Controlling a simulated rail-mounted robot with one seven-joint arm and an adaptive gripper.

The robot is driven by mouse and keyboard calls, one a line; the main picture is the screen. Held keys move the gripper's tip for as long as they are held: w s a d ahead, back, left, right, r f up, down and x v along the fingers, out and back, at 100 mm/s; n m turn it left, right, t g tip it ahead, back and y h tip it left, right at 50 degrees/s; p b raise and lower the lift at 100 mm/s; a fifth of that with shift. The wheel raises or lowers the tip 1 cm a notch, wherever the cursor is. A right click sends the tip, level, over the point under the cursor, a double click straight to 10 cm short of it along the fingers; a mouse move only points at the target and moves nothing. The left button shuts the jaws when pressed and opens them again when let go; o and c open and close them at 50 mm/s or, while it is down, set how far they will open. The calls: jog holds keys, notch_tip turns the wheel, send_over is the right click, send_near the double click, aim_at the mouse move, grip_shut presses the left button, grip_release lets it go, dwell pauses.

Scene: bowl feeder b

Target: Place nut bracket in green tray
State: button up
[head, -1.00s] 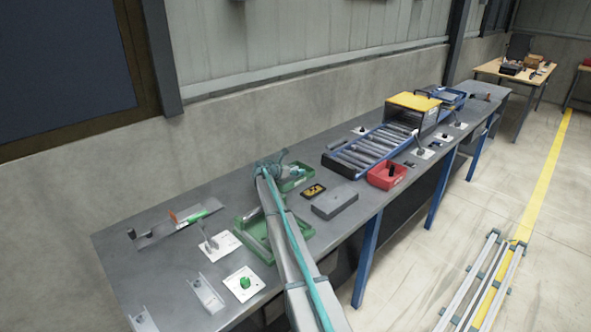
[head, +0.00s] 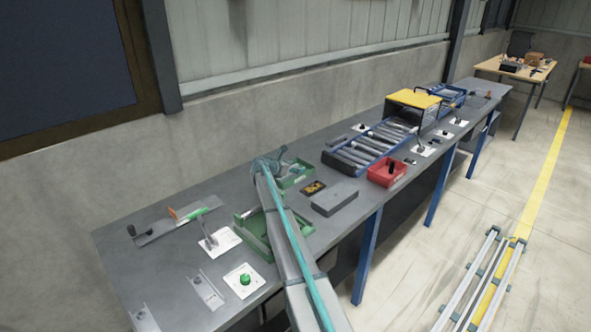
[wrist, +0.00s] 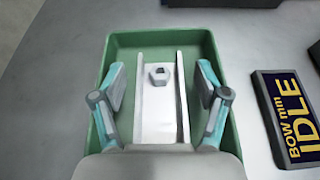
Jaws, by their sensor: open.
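The nut bracket (wrist: 160,112) is a pale metal channel with raised side walls and a hex nut near its far end. In the wrist view it lies within the outline of the green tray (wrist: 192,40). My gripper (wrist: 161,84) is open, with one teal-padded finger on each side of the bracket and a visible gap at both sides. The near end of the bracket is hidden by my gripper's body. In the head view the small green tray (head: 299,180) shows beside my gripper, partly hidden by my arm.
A display reading IDLE (wrist: 290,115) lies right of the tray. In the head view a grey box (head: 335,198), red bin (head: 386,175) and roller conveyor (head: 365,148) stand farther right. A larger green tray (head: 250,232) sits partly behind my arm. Bench space behind the small tray is clear.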

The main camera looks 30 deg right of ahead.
jog(key=b+v, duration=0.2)
jog(key=v, duration=0.9)
jog(key=shift+s+a+b, duration=0.15)
jog(key=shift+a+b, duration=0.05)
jog(key=shift+b, duration=0.15)
